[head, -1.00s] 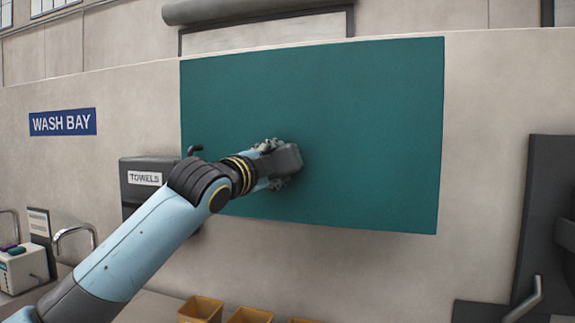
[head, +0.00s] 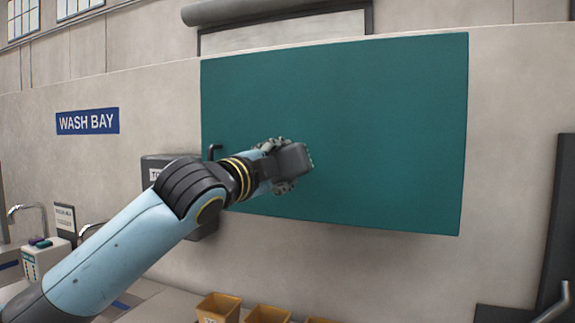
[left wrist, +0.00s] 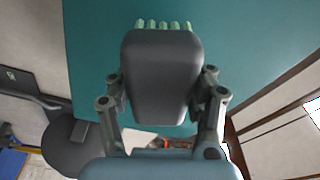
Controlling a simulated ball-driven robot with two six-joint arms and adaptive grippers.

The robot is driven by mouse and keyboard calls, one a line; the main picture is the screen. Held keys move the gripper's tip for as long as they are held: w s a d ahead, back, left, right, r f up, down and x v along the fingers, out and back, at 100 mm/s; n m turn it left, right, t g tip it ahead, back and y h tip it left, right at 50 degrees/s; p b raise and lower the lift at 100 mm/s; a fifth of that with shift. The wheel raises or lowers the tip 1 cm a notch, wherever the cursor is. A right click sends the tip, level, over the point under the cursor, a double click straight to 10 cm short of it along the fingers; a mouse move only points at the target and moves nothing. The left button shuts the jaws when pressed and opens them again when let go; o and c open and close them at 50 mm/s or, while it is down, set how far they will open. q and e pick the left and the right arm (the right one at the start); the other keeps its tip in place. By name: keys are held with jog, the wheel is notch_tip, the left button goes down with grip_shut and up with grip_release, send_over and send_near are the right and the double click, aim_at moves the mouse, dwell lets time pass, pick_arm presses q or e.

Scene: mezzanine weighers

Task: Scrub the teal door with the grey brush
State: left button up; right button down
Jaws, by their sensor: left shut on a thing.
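The teal door (head: 385,120) is a flat panel on the pale wall, and it also shows behind the brush in the left wrist view (left wrist: 240,50). My left gripper (head: 283,165) is in front of the door's lower left part. It is shut on the grey brush (head: 294,159), gripping its sides in the left wrist view (left wrist: 160,80). The brush has a dark grey rounded body and pale green bristles, which point away from the gripper. I cannot tell whether the bristles touch the door. My right gripper is not in view.
A dark towel dispenser (head: 150,170) is on the wall at the door's lower left, partly behind my arm. A blue WASH BAY sign (head: 88,121) hangs further left. Yellow bins (head: 219,306) stand below the door. A dark fixture (head: 562,220) is at the right edge.

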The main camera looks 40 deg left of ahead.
pick_arm(q)
jog(key=shift+s, duration=0.25)
jog(key=s, duration=0.3)
jog(key=shift+d, duration=0.4)
